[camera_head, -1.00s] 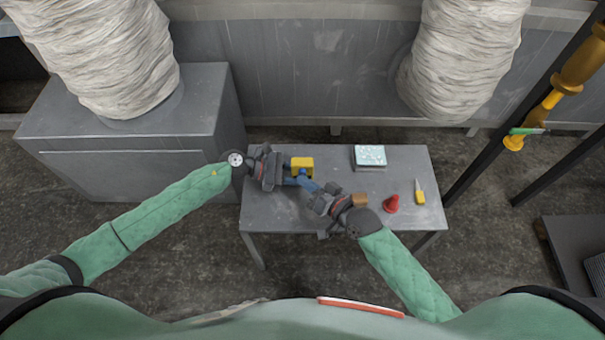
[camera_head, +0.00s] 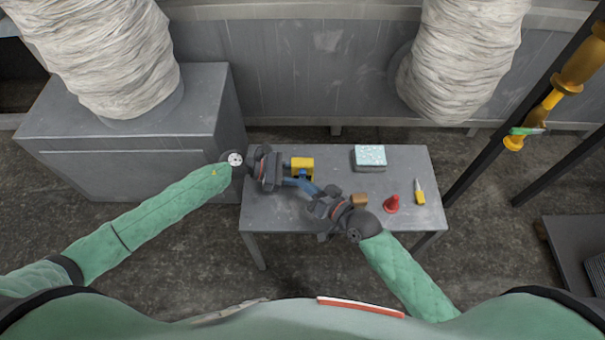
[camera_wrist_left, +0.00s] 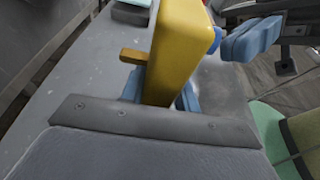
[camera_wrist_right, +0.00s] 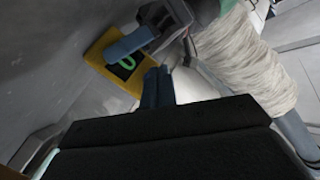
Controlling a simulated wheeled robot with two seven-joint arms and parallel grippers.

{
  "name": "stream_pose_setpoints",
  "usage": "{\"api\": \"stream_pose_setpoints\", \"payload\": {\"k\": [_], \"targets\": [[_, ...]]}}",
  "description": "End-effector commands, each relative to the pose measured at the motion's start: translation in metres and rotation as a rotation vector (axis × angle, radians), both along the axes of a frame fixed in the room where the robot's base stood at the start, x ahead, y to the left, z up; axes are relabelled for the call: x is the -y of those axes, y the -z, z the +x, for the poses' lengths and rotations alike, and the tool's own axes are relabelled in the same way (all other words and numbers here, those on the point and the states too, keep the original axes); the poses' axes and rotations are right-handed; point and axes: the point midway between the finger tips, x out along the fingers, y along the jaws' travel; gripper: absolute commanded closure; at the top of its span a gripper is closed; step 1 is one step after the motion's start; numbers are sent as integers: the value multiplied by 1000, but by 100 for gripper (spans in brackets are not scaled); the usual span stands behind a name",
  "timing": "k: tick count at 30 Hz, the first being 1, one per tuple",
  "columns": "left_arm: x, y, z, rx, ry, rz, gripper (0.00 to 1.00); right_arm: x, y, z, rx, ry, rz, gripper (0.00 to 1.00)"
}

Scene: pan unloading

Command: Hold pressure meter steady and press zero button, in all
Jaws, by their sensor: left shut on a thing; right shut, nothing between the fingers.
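The pressure meter is a yellow block (camera_head: 303,162) at the back left of the grey table, and it fills the upper middle of the left wrist view (camera_wrist_left: 178,45). My left gripper (camera_head: 290,182) is shut on it with blue fingers. In the right wrist view the meter (camera_wrist_right: 97,50) shows a dark face with a green ring, and a left finger crosses in front. I cannot make out the zero button. My right gripper (camera_wrist_right: 157,88) is shut and empty, its fingertips close to the meter; contact is unclear.
On the grey table (camera_head: 400,163) lie a pale teal-topped block (camera_head: 370,156), a brown block (camera_head: 358,199), a red cone-like piece (camera_head: 392,204) and a yellow-handled tool (camera_head: 420,195). Pale wrapped ducts (camera_head: 465,60) hang behind.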

Motion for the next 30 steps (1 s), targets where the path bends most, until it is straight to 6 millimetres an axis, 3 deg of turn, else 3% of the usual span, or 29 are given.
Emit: {"api": "stream_pose_setpoints", "payload": {"k": [17, 30], "targets": [[0, 1, 0, -1, 0, 0, 82, 0, 0, -10, -1, -1, -1, 100], [0, 1, 0, -1, 0, 0, 82, 0, 1, -43, -2, -1, 0, 100]]}}
